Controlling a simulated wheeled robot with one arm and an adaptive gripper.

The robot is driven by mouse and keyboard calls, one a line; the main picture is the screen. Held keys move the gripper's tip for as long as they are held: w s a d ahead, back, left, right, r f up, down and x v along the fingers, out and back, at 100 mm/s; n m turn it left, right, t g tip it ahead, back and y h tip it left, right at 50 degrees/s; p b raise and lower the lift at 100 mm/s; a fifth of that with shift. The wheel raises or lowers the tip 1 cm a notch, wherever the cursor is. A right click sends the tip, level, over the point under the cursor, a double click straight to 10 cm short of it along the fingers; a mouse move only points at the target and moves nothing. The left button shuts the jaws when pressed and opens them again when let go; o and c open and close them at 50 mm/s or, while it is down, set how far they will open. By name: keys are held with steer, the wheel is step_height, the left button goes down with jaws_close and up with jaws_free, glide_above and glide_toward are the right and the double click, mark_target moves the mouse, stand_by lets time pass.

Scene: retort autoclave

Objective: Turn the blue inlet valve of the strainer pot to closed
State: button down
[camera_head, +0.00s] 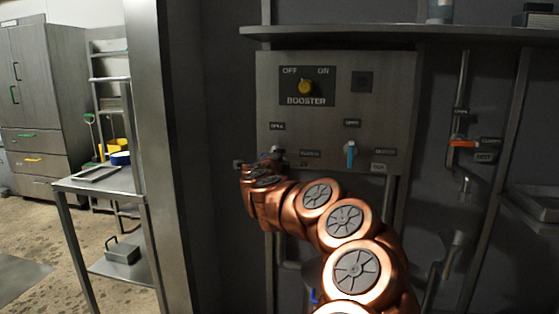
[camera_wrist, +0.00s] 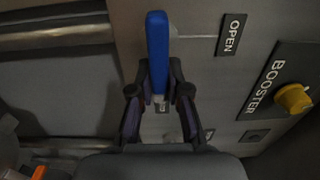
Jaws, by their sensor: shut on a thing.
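A blue lever handle (camera_wrist: 157,45) shows in the wrist view, in front of the grey panel. My gripper (camera_wrist: 158,90) is shut on it, one finger on each side near its lower end. The handle sticks out past the fingertips towards the top of the picture. A small plate marked OPEN (camera_wrist: 231,34) is to its right. In the head view my gripper (camera_head: 268,157) is at the left edge of the panel, and my wrist hides the held handle. Another blue handle (camera_head: 350,155) hangs downward on the panel, right of my gripper. I cannot read which fixture each handle serves.
The grey panel (camera_head: 400,85) carries a yellow booster knob (camera_head: 306,87) above my gripper. An orange-handled valve (camera_head: 462,143) is on a pipe at the right. A shelf (camera_head: 400,32) runs above the panel. A steel table (camera_head: 100,183) stands to the left, beyond a post.

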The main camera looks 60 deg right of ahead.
steer(key=shift+f, duration=0.1)
stand_by(0.4)
steer(key=c, duration=1.1)
jaws_free()
steer(key=shift+v, duration=6)
